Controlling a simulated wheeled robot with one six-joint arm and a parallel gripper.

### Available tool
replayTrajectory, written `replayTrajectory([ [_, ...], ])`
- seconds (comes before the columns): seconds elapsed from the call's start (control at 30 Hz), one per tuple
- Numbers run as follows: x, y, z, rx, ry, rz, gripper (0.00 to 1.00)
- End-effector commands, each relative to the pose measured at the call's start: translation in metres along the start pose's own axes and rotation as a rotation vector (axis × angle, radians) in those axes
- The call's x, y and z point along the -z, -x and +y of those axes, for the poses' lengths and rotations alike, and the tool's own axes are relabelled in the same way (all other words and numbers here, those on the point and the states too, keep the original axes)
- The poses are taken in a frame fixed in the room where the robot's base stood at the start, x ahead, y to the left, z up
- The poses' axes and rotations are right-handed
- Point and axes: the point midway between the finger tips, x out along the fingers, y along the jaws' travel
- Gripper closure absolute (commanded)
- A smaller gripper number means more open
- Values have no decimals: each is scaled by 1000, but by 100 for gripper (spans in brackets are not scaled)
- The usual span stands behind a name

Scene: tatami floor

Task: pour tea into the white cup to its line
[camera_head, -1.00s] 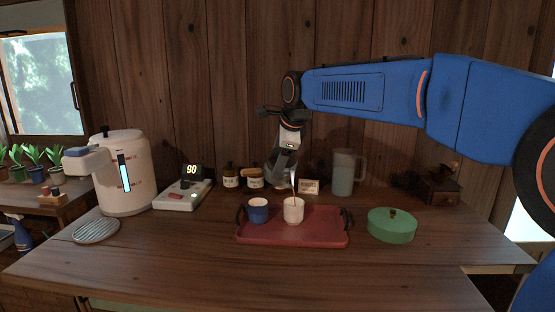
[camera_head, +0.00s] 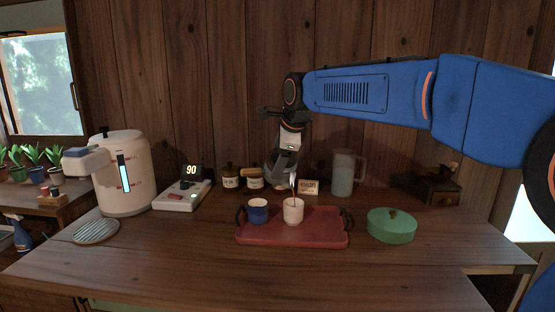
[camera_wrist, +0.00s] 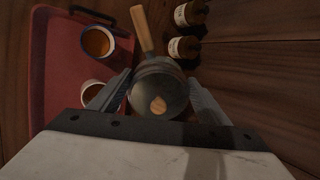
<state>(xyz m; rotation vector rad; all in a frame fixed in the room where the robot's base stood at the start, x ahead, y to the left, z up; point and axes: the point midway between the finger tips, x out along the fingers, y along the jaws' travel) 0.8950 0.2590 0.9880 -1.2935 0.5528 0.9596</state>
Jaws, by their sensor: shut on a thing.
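The white cup (camera_head: 293,214) stands upright on the red tray (camera_head: 320,236). My gripper (camera_wrist: 160,85) is shut on a grey round teapot (camera_wrist: 158,82) with a wooden handle (camera_wrist: 142,28). In the head view the teapot (camera_head: 277,173) is tilted above and behind the white cup. A thin brown stream (camera_head: 294,188) runs from it down to the cup. In the wrist view the white cup (camera_wrist: 92,88) is partly hidden by my gripper, and brown tea shows in it. I cannot make out its line.
A blue cup (camera_head: 258,214) holding tea stands left of the white cup on the tray. Two jars, a small sign (camera_head: 309,188) and a pitcher (camera_head: 344,176) stand behind. A scale reading 90 (camera_head: 182,198) and a dispenser (camera_head: 125,175) are left, a green lidded dish (camera_head: 391,228) right.

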Motion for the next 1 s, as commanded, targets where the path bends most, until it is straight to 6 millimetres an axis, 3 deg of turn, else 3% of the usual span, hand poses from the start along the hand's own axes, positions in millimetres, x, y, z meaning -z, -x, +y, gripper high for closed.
replayTrajectory([
  [1.0, 0, 4, 0, 29, 0, -12, 89],
])
